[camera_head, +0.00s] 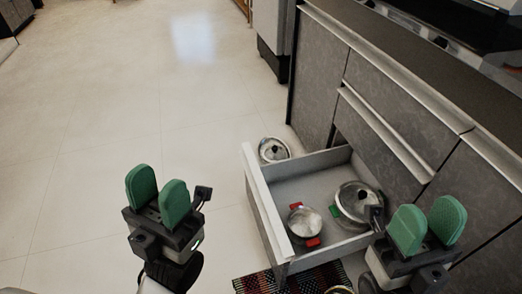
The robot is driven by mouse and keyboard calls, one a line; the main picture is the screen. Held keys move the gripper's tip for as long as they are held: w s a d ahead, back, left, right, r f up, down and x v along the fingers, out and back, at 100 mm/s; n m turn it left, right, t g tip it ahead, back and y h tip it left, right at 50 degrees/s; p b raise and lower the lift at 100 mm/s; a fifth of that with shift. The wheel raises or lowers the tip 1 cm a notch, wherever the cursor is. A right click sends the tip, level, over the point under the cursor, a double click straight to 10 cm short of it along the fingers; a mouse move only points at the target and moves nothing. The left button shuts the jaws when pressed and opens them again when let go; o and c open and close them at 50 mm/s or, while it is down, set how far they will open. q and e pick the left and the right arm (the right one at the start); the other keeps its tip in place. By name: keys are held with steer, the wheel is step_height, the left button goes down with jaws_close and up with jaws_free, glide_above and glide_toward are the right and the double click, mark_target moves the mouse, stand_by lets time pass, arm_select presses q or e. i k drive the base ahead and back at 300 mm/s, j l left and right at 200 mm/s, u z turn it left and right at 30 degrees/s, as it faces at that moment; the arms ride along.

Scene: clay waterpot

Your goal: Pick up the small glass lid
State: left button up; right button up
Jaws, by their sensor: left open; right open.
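A small glass lid (268,155) with a silver rim and a dark knob is on the floor, just beyond the open drawer (255,190); the drawer front hides part of it. My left gripper (158,188) is open and empty over the floor, to the left of the drawer and nearer to me than the lid. My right gripper (428,220) is open and empty at the right, in front of the cabinet and near the drawer's right side. Neither gripper touches the lid.
In the drawer are a small pot (303,221) with red handles and a larger lidded pot (349,207) with green handles. A dark patterned mat (257,284) lies below, with a partly cut-off round item (340,290). Grey cabinets (395,85) fill the right; the left floor is clear.

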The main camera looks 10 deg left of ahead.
mark_target(272, 152)
steer(key=i+j+u, duration=0.2)
steer(key=j+u, duration=0.2)
steer(key=i+j+u, duration=0.25)
steer(key=j+u, duration=0.15)
steer(key=j, duration=0.15)
steer(key=i+j+u, duration=0.4)
steer(key=i+j+z, duration=0.15)
steer(key=i, duration=0.25)
steer(key=i+z, duration=0.1)
steer(key=i, duration=0.3)
steer(key=i+z, duration=0.2)
steer(key=z, duration=0.25)
steer(key=i+z, duration=0.2)
steer(key=z, duration=0.2)
steer(key=i+j+z, duration=0.15)
steer(key=z, duration=0.3)
steer(key=i+j+z, duration=0.2)
steer(key=z, duration=0.25)
steer(key=i+j+z, duration=0.2)
steer(key=z, duration=0.25)
steer(key=i+j+z, duration=0.1)
steer(key=z, duration=0.4)
steer(key=i+j+z, duration=0.2)
steer(key=z, duration=0.25)
steer(key=i+j+z, duration=0.15)
steer(key=z, duration=0.35)
steer(key=i+j+z, duration=0.1)
steer(key=j+z, duration=0.2)
steer(key=z, duration=0.2)
